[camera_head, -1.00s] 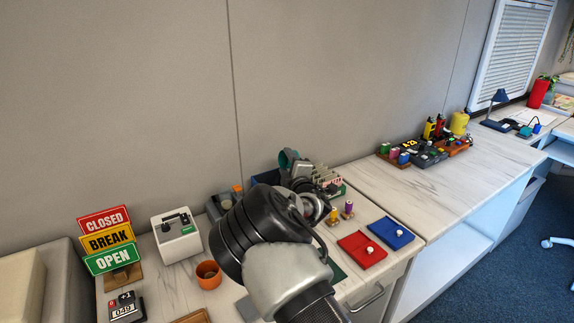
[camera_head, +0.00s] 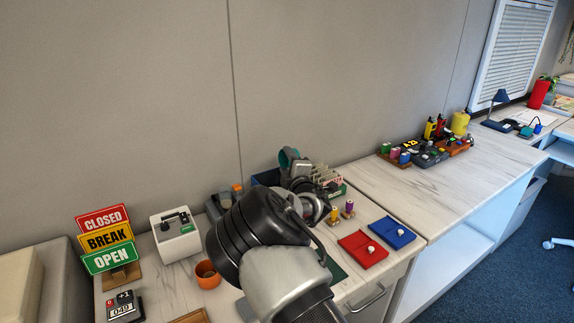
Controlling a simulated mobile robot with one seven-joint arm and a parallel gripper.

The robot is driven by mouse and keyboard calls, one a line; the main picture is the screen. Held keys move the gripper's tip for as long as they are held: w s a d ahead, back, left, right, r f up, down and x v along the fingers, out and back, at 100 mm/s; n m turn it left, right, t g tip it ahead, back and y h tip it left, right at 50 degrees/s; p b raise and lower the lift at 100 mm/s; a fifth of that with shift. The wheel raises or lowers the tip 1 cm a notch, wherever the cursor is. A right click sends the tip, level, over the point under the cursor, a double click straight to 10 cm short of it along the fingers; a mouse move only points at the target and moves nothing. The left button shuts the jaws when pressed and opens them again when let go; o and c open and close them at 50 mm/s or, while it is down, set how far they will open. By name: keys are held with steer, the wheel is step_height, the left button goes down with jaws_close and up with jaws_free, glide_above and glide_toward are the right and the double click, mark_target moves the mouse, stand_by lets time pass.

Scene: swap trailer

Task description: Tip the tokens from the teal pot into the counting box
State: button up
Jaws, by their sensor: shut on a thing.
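The teal pot (camera_head: 284,158) shows in small part at the back of the near worktop, beyond my arm. It looks tipped on its side. My gripper (camera_head: 298,183) is mostly behind my own wrist and is shut on the pot. A dark blue box (camera_head: 264,178), which looks like the counting box, stands at the back just below and left of the pot; its inside is hidden. No tokens can be made out.
An orange cup (camera_head: 207,275), a white box (camera_head: 176,236) and a sign stand (camera_head: 108,241) are at the left. Red (camera_head: 362,250) and blue (camera_head: 392,233) trays lie at the right, near two small spools (camera_head: 341,212). The long right worktop (camera_head: 430,190) has clear room.

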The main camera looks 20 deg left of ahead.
steer(key=shift+s+a+n+t+y+b, duration=0.2)
steer(key=shift+n+b, duration=0.75)
steer(key=shift+b, duration=1)
steer(key=shift+s+a+n+t+y+b, duration=0.15)
steer(key=shift+n+b, duration=0.8)
steer(key=shift+b, duration=0.95)
stand_by(1.8)
stand_by(0.8)
step_height(320, 180, up, 7)
steer(key=p, duration=0.3)
stand_by(0.5)
